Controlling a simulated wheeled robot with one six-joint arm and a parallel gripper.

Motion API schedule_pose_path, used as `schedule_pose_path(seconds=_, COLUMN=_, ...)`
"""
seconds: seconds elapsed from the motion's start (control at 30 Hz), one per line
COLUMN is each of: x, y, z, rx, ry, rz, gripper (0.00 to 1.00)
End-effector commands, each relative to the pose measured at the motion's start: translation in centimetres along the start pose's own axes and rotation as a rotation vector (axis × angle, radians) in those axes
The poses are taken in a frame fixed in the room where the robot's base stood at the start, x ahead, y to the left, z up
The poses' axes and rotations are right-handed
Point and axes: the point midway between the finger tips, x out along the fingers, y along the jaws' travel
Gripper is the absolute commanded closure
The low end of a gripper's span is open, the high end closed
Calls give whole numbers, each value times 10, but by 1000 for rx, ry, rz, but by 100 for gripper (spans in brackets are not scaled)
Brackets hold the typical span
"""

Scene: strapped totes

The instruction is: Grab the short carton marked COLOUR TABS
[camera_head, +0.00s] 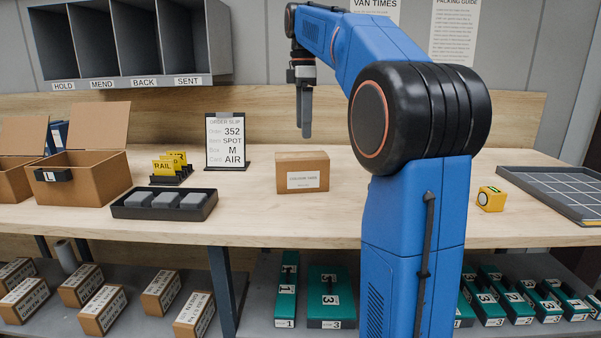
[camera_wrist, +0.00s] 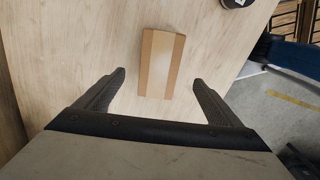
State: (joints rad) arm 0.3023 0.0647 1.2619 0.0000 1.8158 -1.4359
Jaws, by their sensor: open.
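The short brown carton (camera_head: 302,172) stands on the wooden table near its middle. Its white front label is small but seems to read COLOUR TABS. In the wrist view the carton (camera_wrist: 161,63) shows from above, with a lighter tape strip along its top. My gripper (camera_head: 305,136) points down above the table, higher than the carton. In the wrist view my gripper (camera_wrist: 159,77) is open and empty, with a finger on either side of the carton's line and not touching it.
A dark tray (camera_head: 165,214) with grey blocks, yellow cards (camera_head: 170,166) and the order slip stand (camera_head: 227,142) are left of the carton. A yellow device (camera_head: 491,199) and a gridded tray (camera_head: 540,185) are at the right. Bare tabletop surrounds the carton.

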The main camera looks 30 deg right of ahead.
Motion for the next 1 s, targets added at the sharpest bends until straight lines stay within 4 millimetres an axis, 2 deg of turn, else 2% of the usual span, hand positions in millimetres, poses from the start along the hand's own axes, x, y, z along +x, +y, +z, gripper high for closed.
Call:
schedule_pose_path(seconds=0.1, x=22, y=-1, z=0, rx=0, ry=0, rz=-3, gripper=12)
schedule_pose_path(seconds=0.43, x=79, y=-1, z=0, rx=1, ry=0, rz=-2, gripper=12)
schedule_pose_path(seconds=0.57, x=92, y=-1, z=0, rx=1, ry=0, rz=-1, gripper=12)
schedule_pose_path(seconds=0.77, x=102, y=0, z=-1, rx=1, ry=0, rz=0, gripper=12)
schedule_pose_path(seconds=1.0, x=134, y=1, z=-5, rx=1, ry=0, rz=-1, gripper=12)
